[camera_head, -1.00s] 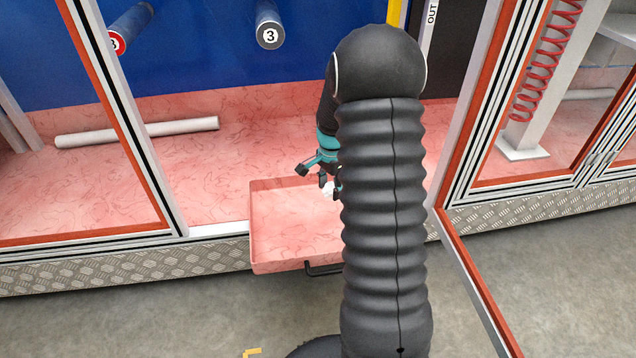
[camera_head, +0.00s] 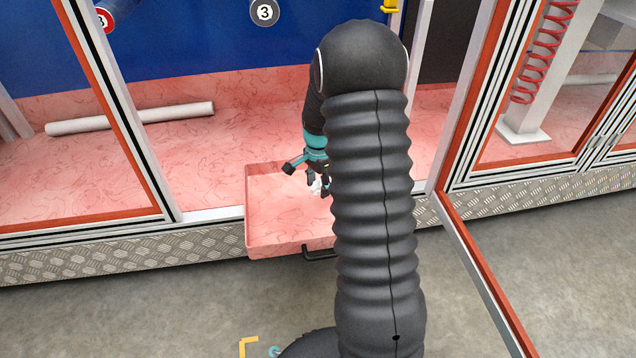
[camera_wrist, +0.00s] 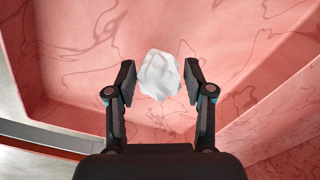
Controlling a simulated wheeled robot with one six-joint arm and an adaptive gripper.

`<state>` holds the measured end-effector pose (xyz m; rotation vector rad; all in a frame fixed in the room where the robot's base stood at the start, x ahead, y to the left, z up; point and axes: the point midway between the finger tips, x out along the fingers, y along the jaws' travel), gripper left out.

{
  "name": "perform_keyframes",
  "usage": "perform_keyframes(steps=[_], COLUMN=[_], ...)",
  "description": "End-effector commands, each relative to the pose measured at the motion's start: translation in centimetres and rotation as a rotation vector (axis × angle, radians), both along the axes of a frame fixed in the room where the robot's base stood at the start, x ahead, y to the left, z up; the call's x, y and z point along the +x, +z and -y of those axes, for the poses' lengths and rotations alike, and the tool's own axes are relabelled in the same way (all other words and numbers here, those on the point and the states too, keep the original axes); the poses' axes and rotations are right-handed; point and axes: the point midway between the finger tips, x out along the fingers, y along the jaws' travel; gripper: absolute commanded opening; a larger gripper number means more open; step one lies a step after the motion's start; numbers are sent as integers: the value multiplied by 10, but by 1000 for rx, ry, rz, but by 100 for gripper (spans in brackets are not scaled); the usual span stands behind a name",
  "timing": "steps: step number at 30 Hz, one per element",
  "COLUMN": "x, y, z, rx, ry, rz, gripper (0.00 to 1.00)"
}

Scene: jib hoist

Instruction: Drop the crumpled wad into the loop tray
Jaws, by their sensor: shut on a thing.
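The crumpled wad is a small white lump, seen between my fingers in the wrist view (camera_wrist: 158,75). My gripper (camera_head: 318,181) is shut on it and points down. In the head view the wad (camera_head: 315,187) shows only as a small white patch at the fingertips. The pink veined tray (camera_head: 275,230) juts out from the front of the cabinet, with a black handle (camera_head: 318,254) on its front. The gripper and wad are over the tray, and its floor and walls fill the wrist view behind the wad. My arm hides the tray's right part.
An open framed door (camera_head: 480,275) stands out at the right. A framed pane (camera_head: 125,110) stands left of the tray. A white rod (camera_head: 130,118) lies on the pink cabinet floor. A red coiled hose (camera_head: 540,55) hangs at the right.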

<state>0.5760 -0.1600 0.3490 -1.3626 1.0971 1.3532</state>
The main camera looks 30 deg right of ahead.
Motion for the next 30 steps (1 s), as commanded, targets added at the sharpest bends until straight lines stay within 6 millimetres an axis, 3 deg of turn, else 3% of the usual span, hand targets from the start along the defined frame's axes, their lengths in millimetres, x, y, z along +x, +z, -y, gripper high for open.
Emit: perform_keyframes(steps=[5,6,9,20,26,30], x=[0,0,0,0,0,1], y=[1,1,1,4,29,58], z=[0,0,0,0,0,1], rx=[0,0,0,-1,-1,-2], ry=[0,0,0,0,0,0], rz=[0,0,0,1,3,5], gripper=[33,62,82,82,82,82])
